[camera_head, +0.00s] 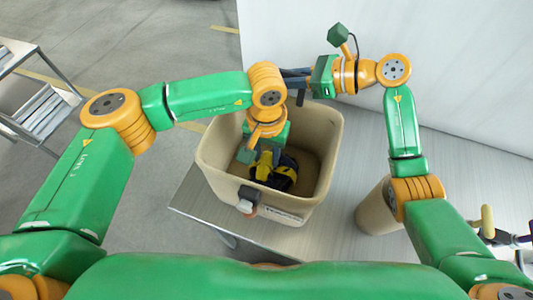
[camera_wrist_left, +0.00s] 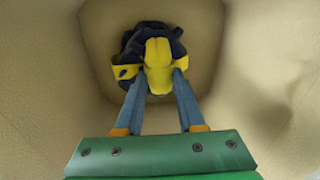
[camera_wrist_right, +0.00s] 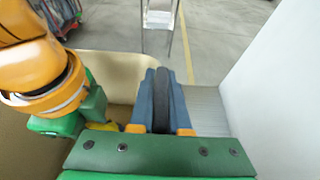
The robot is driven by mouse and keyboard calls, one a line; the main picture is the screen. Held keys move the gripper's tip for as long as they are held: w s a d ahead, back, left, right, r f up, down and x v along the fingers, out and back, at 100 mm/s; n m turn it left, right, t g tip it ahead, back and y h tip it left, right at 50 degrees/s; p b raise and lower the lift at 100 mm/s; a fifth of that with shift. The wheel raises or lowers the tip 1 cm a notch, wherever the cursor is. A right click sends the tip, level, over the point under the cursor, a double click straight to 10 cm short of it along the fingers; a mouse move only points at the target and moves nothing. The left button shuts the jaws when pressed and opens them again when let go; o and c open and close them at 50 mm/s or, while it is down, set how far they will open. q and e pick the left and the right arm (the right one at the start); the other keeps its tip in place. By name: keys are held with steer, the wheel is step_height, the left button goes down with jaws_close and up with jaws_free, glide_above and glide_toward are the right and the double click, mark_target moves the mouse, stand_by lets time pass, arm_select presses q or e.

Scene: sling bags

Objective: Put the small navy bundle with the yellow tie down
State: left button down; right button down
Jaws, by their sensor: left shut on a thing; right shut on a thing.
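The small navy bundle with the yellow tie (camera_head: 287,172) is low inside a deep beige bin (camera_head: 212,160). In the left wrist view the navy bundle (camera_wrist_left: 128,50) sits between my finger ends, its yellow part toward me. My left gripper (camera_head: 262,160) reaches down into the bin and is shut on it; the bin floor shows around it, but I cannot tell whether it touches. My right gripper (camera_head: 293,76) is at the bin's far rim. Its fingers (camera_wrist_right: 160,95) are shut on a dark grey piece that I cannot identify.
The bin stands on a grey table (camera_head: 340,185) by a white wall (camera_head: 450,60). A dark and white fitting (camera_head: 247,200) is on its near side. A beige cylindrical container (camera_head: 374,210) stands to the right. A metal rack (camera_head: 40,105) is at the far left.

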arm_select(q)
steer(key=c, duration=0.5)
jaws_free()
steer(key=shift+f, duration=0.1)
step_height(320, 180, up, 12)
steer(key=shift+r, duration=0.2)
arm_select(e)
steer(key=c, duration=0.8)
jaws_free()
